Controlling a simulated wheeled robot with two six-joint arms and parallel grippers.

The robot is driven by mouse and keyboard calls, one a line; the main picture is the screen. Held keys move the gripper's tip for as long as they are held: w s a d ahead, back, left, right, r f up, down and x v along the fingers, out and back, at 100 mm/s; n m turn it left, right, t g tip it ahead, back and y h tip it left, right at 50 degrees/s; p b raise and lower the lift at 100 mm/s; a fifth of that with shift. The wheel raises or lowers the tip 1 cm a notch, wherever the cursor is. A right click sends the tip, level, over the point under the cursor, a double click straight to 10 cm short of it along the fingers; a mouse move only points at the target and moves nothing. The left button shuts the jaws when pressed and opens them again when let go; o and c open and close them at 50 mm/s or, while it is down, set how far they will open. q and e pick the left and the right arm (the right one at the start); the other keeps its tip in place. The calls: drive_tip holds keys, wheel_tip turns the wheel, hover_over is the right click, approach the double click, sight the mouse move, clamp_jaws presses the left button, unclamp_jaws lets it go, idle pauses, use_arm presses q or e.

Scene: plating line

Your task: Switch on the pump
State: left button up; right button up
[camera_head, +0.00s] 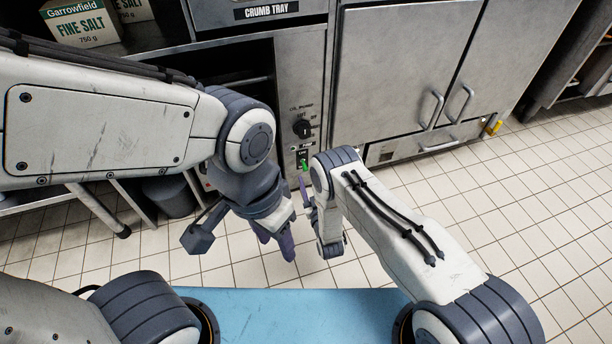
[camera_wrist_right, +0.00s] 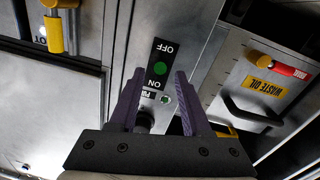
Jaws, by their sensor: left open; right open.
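The pump switch is a black plate (camera_wrist_right: 158,60) marked ON and OFF with a round green tip, on the steel cabinet front. In the head view its green lever (camera_head: 304,165) shows below the large black knob. In the right wrist view the green tip sits between the two words; I cannot tell its setting. A small green lamp (camera_wrist_right: 165,99) is beside the pump label. My right gripper (camera_wrist_right: 158,78) is open and empty, its fingers either side of the switch in view, apparently not touching it. My left gripper (camera_head: 276,241) is open and empty, lower left of the switch.
The black knob (camera_head: 303,128) is above the switch. A red handle (camera_wrist_right: 291,71) is near the waste oil label (camera_wrist_right: 264,87); a yellow handle (camera_wrist_right: 54,35) is at top left. Salt boxes (camera_head: 80,24) stand upper left. The tiled floor at right is clear.

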sight(304, 163)
drive_tip(key=b+x, duration=0.1)
drive_tip(key=x, duration=0.3)
drive_tip(key=shift+f+b, duration=0.15)
drive_tip(key=shift+b, duration=0.2)
use_arm(q)
wheel_tip(304, 163, down, 3)
drive_tip(key=shift+r, duration=0.1)
use_arm(e)
drive_tip(key=shift+w+a, duration=0.1)
drive_tip(key=shift+w, duration=0.25)
drive_tip(key=shift+c, duration=0.3)
clamp_jaws()
drive_tip(key=shift+r+p, duration=0.4)
drive_tip(key=shift+p, duration=0.1)
wheel_tip(304, 163, up, 2)
drive_tip(key=g+h+p, duration=0.1)
drive_tip(key=g+p, duration=0.3)
drive_tip(key=p, duration=0.4)
drive_tip(key=shift+s+g, duration=0.1)
drive_tip(key=shift+g, duration=0.3)
use_arm(q)
wheel_tip(304, 163, up, 12)
drive_tip(key=p, duration=0.2)
drive_tip(key=shift+p, duration=0.35)
use_arm(e)
drive_tip(key=shift+r+g+h, duration=0.1)
drive_tip(key=shift+g+h, duration=0.4)
drive_tip(key=shift+g, duration=0.7)
